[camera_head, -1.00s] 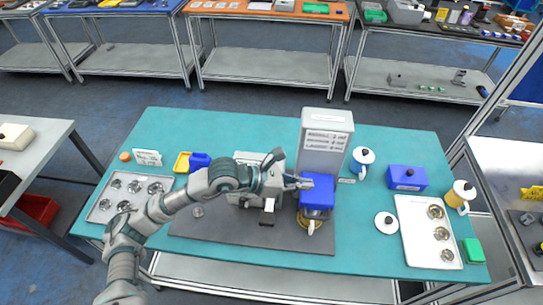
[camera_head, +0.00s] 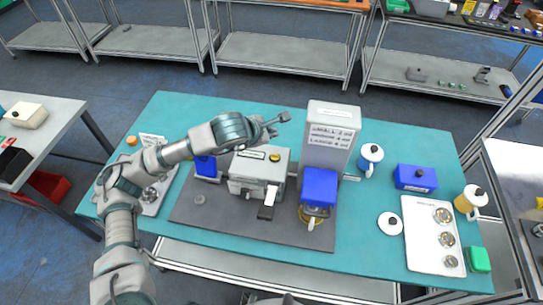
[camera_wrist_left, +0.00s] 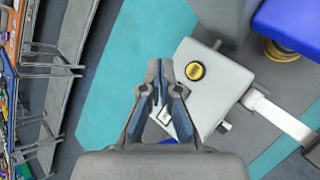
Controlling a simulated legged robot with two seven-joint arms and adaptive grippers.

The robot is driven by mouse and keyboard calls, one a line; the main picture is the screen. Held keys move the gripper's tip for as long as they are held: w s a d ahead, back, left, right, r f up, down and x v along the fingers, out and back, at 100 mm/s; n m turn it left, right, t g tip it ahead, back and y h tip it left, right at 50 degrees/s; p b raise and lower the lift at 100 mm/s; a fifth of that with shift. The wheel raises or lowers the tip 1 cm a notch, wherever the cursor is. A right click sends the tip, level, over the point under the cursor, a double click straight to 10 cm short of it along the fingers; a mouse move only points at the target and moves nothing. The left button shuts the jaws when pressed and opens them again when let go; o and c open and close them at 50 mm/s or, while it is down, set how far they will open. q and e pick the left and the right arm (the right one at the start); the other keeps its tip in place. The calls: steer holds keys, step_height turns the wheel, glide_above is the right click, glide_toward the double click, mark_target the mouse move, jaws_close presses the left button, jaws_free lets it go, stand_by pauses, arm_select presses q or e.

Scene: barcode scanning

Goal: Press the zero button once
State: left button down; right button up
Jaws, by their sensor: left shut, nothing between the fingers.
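A grey box-shaped machine (camera_head: 259,176) stands on the dark mat. On its top is a round yellow button with dark markings (camera_head: 275,157); I cannot read it in the head view. The button also shows in the left wrist view (camera_wrist_left: 195,71), right of the fingertips, with nothing covering it. My left gripper (camera_head: 284,118) is shut and empty, raised above the far side of the machine, its fingertips apart from the button. In the left wrist view its fingers (camera_wrist_left: 159,70) meet over the machine's edge and a white label. My right gripper is not in view.
A tall grey unit with printed lines (camera_head: 331,138) and a blue-topped device (camera_head: 319,188) stand close on the machine's right. A white lever (camera_head: 268,199) sticks out at its front.

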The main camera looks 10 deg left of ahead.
arm_select(q)
steer(key=b, duration=0.1)
glide_above(274, 158)
steer(key=f, duration=0.5)
steer(key=shift+w+d+f, duration=0.1)
steer(key=shift+d+f, duration=0.1)
steer(key=shift+d, duration=0.2)
steer(key=shift+f+b, duration=0.25)
steer(key=shift+b, duration=0.1)
steer(key=shift+a+f+b, duration=0.85)
steer(key=shift+f+b, duration=0.15)
steer(key=shift+f, duration=0.1)
steer(key=shift+d, duration=0.75)
steer(key=shift+a+f, duration=0.1)
steer(key=shift+a, duration=0.5)
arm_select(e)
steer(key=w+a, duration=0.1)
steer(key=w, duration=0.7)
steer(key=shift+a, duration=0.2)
arm_select(q)
steer(key=shift+d, duration=0.1)
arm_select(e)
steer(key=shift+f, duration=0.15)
arm_select(q)
steer(key=shift+d, duration=0.4)
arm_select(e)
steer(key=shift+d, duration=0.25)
